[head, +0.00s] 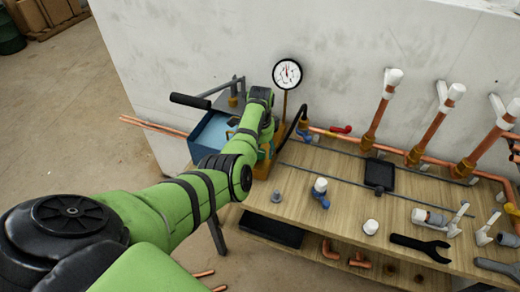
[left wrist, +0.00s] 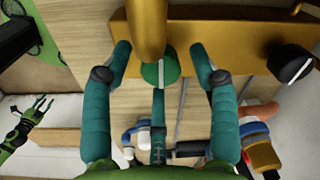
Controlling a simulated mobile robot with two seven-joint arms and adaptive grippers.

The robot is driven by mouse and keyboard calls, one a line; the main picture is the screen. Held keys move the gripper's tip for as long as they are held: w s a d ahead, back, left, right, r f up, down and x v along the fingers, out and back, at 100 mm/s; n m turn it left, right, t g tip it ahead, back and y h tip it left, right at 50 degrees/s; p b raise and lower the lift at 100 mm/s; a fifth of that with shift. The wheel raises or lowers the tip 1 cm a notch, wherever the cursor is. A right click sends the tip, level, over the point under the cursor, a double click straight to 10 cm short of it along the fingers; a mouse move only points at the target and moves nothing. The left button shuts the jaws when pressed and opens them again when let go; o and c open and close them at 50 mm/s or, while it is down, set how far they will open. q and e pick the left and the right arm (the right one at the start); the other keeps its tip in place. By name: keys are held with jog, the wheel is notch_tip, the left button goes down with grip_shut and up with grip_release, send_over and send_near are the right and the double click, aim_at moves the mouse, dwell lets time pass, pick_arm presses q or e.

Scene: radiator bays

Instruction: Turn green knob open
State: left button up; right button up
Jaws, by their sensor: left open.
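The green knob (left wrist: 164,74), round with a white bar across it, sits under a brass post (left wrist: 146,28) in the left wrist view. My left gripper (left wrist: 160,52) is open, with its teal fingers spread to the left and right of the knob and a third finger below it. I cannot tell whether any finger touches the knob. In the head view my left arm reaches over the blue pump box (head: 208,135) and hides the knob and fingers. A small green arm end (left wrist: 40,112), likely my right gripper, shows at the left edge of the wrist view.
A pressure gauge (head: 287,74) stands behind my arm, and a black pump handle (head: 190,101) sticks out left. The wooden bench (head: 335,170) carries a wrench (head: 420,246), a black tray (head: 379,174) and fittings. Copper pipes (head: 430,135) run along the wall.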

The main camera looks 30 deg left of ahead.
pick_arm(q)
jog(key=c, duration=1.1)
jog(key=shift+c, duration=0.2)
jog(key=shift+n, duration=0.4)
jog(key=n+p, duration=0.1)
jog(key=n, duration=0.2)
jog(key=n+p, duration=0.1)
jog(key=n, duration=0.8)
jog(key=shift+g, duration=0.3)
jog(key=n, duration=0.5)
jog(key=shift+n, duration=0.3)
